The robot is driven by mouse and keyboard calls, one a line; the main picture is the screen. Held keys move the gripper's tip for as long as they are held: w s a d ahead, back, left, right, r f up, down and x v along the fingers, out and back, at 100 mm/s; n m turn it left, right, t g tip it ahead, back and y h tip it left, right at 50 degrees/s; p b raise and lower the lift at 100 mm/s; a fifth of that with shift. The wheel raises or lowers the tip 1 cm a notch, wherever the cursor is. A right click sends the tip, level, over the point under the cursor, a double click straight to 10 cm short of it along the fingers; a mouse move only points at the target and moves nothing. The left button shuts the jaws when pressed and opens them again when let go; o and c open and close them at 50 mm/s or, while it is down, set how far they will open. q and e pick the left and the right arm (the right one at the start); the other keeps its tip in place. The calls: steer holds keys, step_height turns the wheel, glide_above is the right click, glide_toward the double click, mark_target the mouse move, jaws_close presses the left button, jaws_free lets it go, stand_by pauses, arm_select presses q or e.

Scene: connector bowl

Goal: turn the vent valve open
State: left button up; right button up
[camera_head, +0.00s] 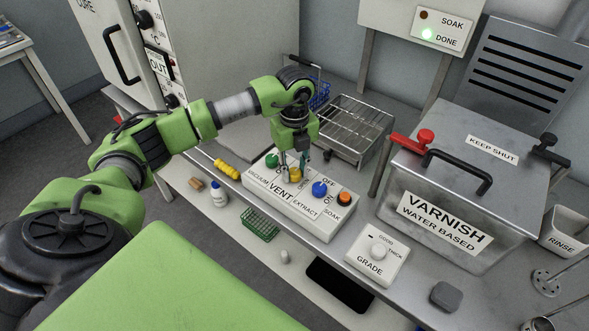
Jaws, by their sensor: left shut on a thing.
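The vent valve is a small yellow knob (295,175) on a white control box (318,226), above the label VENT. My left gripper (293,171) points down at the box with its fingers shut around the yellow knob. The fingers hide part of the knob and some of the markings, so I cannot tell its exact angle. My right gripper is not in view.
A green knob (271,160), a blue knob (320,189) and an orange button (344,198) sit close by on the box. A wire rack (348,125) stands behind it. A lidded varnish tank (440,205) is at the right, and a GRADE dial box (376,257) in front.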

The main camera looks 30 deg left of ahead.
arm_select(q)
steer(key=m+b, duration=0.2)
steer(key=m, duration=0.2)
steer(key=shift+f, duration=0.1)
steer(key=m+b, duration=0.2)
steer(key=m, duration=0.2)
steer(key=shift+m+b, duration=0.3)
steer(key=shift+m, duration=0.1)
steer(key=m+b, duration=0.2)
steer(key=m, duration=0.2)
steer(key=shift+m, duration=0.3)
steer(key=shift+m+b, duration=0.7)
steer(key=shift+m, duration=1.3)
steer(key=o, duration=1.1)
